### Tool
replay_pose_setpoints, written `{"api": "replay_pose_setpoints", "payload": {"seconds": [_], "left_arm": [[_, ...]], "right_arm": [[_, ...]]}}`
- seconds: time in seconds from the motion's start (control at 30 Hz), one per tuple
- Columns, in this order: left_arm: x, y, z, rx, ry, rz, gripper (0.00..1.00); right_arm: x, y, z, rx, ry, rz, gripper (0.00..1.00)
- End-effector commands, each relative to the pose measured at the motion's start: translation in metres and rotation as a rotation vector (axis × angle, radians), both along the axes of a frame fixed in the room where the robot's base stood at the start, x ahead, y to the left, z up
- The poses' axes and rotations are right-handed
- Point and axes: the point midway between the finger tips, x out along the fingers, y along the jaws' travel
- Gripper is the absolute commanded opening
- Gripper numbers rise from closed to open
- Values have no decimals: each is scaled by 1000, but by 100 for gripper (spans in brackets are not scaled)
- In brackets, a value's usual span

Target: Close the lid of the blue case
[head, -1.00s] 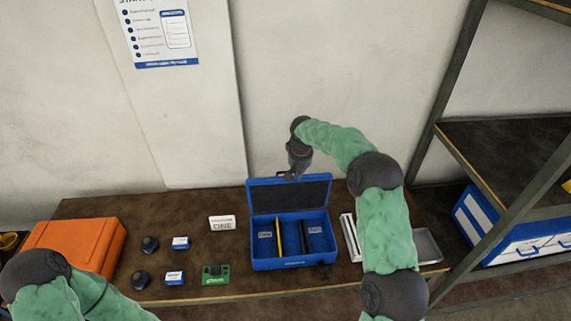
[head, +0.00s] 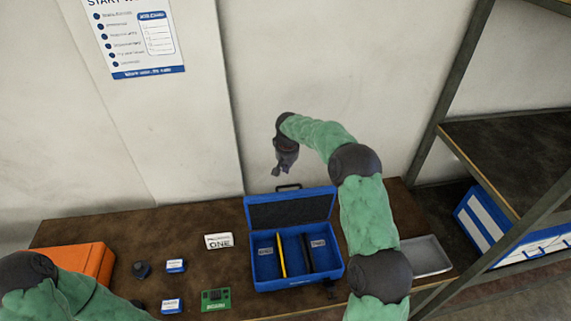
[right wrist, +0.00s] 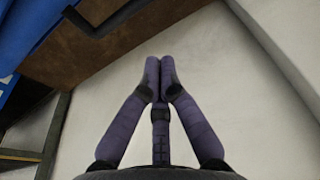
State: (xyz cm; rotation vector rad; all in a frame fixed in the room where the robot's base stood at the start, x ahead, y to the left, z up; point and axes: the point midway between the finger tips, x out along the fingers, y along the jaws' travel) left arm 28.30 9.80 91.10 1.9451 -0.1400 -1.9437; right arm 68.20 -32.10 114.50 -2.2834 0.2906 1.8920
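The blue case (head: 293,283) stands open on the bench in the head view. Its lid (head: 333,206) is raised at the back, showing a dark lining, with a handle (head: 288,187) on its far edge. A yellow piece (head: 281,255) and a dark piece (head: 306,252) stand inside, between labelled compartments. My right gripper (head: 277,172) is empty, pointing down behind and above the lid's far edge, apart from it. In the right wrist view its fingers (right wrist: 160,62) are together. Part of the blue case (right wrist: 22,32) shows at the upper left there. My left gripper is out of view.
An orange case (head: 88,262), dark round parts (head: 141,269), small blue-white boxes (head: 175,266), a white card (head: 218,241) and a green board (head: 215,299) lie left of the case. A metal tray (head: 425,256) lies right. The wall is close behind; shelving (head: 510,150) stands right.

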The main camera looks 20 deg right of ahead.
Motion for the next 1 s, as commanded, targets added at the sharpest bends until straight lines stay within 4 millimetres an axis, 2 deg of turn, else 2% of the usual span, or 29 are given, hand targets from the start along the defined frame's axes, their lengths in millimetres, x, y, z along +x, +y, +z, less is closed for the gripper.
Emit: {"api": "replay_pose_setpoints", "payload": {"seconds": [0.1,0.4,0.6,1.0], "left_arm": [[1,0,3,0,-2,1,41],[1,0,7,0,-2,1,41],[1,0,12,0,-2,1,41],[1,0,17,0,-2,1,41]], "right_arm": [[3,-1,-22,1,4,-1,0],[11,-3,-62,1,3,0,0],[-6,1,-48,0,0,0,0],[-24,6,-40,0,0,1,0]]}}
